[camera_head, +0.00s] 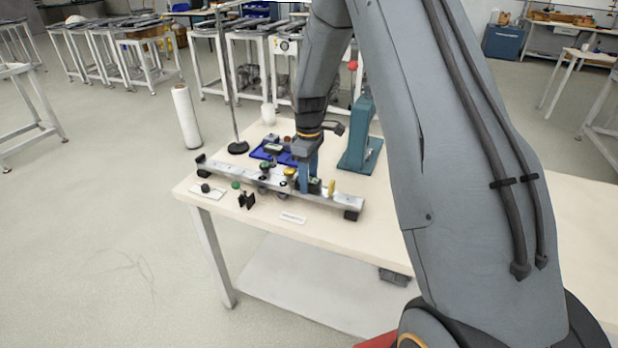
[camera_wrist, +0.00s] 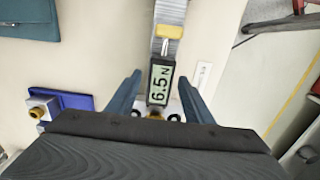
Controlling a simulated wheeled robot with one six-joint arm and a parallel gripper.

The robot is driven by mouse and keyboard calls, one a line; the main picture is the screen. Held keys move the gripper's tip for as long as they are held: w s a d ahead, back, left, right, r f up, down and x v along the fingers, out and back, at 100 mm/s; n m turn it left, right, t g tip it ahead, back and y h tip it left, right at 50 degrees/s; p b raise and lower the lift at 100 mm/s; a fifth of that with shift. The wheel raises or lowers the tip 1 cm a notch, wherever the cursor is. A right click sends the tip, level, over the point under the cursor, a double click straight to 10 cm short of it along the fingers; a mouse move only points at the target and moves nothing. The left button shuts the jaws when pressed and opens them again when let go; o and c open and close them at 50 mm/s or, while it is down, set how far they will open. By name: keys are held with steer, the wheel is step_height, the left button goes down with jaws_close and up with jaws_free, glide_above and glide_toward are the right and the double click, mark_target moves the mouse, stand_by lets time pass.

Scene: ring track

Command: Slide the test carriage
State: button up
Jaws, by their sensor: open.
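A grey metal track (camera_head: 345,203) lies along the front of the table, and part of it shows in the wrist view (camera_wrist: 172,12). A dark block with a display reading 6.5 N (camera_wrist: 161,83) sits in line with the track. It also shows in the head view (camera_head: 315,186); I cannot tell whether it is part of the test carriage. A yellow piece (camera_wrist: 169,32) stands beyond it, joined by a thin metal rod. My gripper (camera_head: 306,188) is down at the track. Its blue fingers (camera_wrist: 160,92) are apart on either side of the display block, with visible gaps.
A blue tray (camera_head: 262,153) with small parts lies behind the track. A teal stand (camera_head: 362,140) is close on the right of my gripper. A pole on a black base (camera_head: 238,147) stands behind left. A small white label (camera_head: 293,218) lies in front; clear tabletop lies right of it.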

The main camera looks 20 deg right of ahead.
mark_target(289, 170)
jaws_close()
steer(key=w+a+b, duration=0.1)
steer(key=w+a, duration=0.1)
steer(key=w+a+b, duration=0.1)
steer(key=w+a, duration=0.1)
steer(key=a, duration=0.1)
steer(key=shift+w, duration=0.15)
jaws_free()
steer(key=shift+r, duration=0.1)
steer(key=shift+r+b, duration=1.05)
steer(key=shift+r, duration=2.8)
